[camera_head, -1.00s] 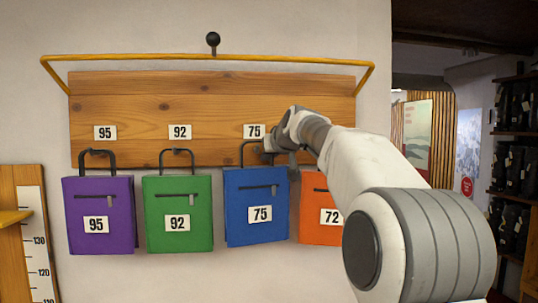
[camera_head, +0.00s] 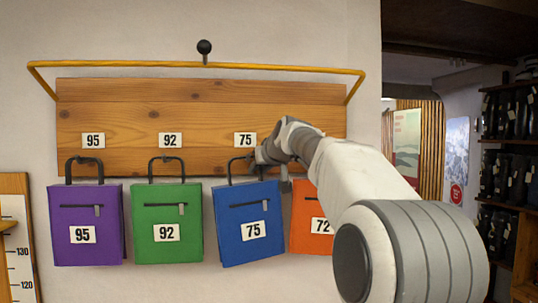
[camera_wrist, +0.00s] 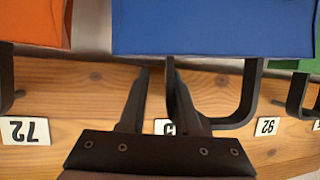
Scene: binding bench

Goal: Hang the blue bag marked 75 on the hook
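The blue bag marked 75 (camera_head: 247,232) hangs tilted in front of the wall, below the board's 75 label (camera_head: 245,139). The top of its dark handle (camera_head: 231,168) is just below that label. The hook there is largely hidden by my gripper (camera_head: 268,163), so I cannot tell exactly how the handle sits on it. In the wrist view, the blue bag (camera_wrist: 212,27) is at the top. The fingers of my gripper (camera_wrist: 158,80) stand on both sides of one handle post, with a visible gap to the left finger. The gripper looks open.
A purple bag 95 (camera_head: 87,232) and a green bag 92 (camera_head: 168,232) hang to the left on the wooden board (camera_head: 200,110). An orange bag 72 (camera_head: 312,212) hangs close on the right, partly behind my arm. A yellow rail (camera_head: 200,66) runs above.

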